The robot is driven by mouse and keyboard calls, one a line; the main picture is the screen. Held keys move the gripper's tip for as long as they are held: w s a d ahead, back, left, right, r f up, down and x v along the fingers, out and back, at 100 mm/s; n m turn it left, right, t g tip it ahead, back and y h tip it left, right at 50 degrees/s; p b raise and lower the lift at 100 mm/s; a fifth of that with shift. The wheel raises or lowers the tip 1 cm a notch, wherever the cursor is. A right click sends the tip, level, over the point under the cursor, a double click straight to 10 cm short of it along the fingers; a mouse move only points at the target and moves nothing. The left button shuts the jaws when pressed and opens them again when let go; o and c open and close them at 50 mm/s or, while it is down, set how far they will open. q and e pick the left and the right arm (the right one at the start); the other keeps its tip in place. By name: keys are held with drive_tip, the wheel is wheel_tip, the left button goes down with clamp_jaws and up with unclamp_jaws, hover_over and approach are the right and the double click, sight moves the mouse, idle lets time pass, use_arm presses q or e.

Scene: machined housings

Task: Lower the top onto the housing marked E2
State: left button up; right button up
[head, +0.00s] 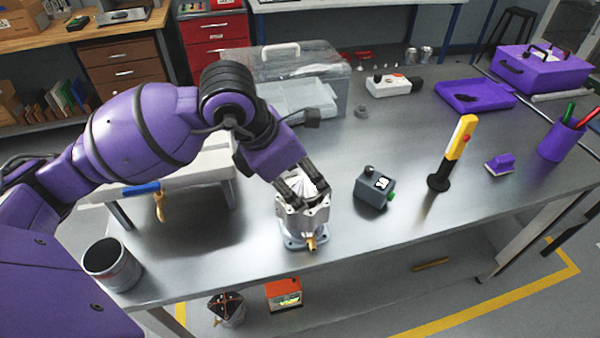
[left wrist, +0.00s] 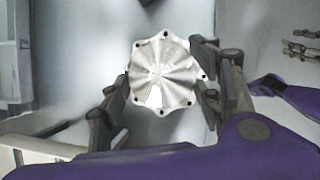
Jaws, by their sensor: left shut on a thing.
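The top (left wrist: 160,75) is a silver scalloped disc with small holes around its rim and radial facets. My left gripper (left wrist: 160,85) is shut on it, one finger on each side. In the head view, my left gripper (head: 304,190) points down at the silver housing (head: 292,237), which stands upright near the table's front edge with a brass fitting at its front. The top is right over the housing. I cannot tell whether they touch, and the fingers hide part of the join. No E2 mark is readable. My right gripper is out of view.
A grey box with a black knob (head: 374,187) stands right of the housing. A yellow-and-black upright tool (head: 455,152) is farther right. A metal can (head: 112,264) stands at the front left, and a clear case (head: 290,65) behind.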

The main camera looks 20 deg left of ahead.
use_arm(q)
drive_tip(key=o, duration=1.5)
drive_tip(key=shift+o, duration=0.2)
drive_tip(key=v, duration=1.2)
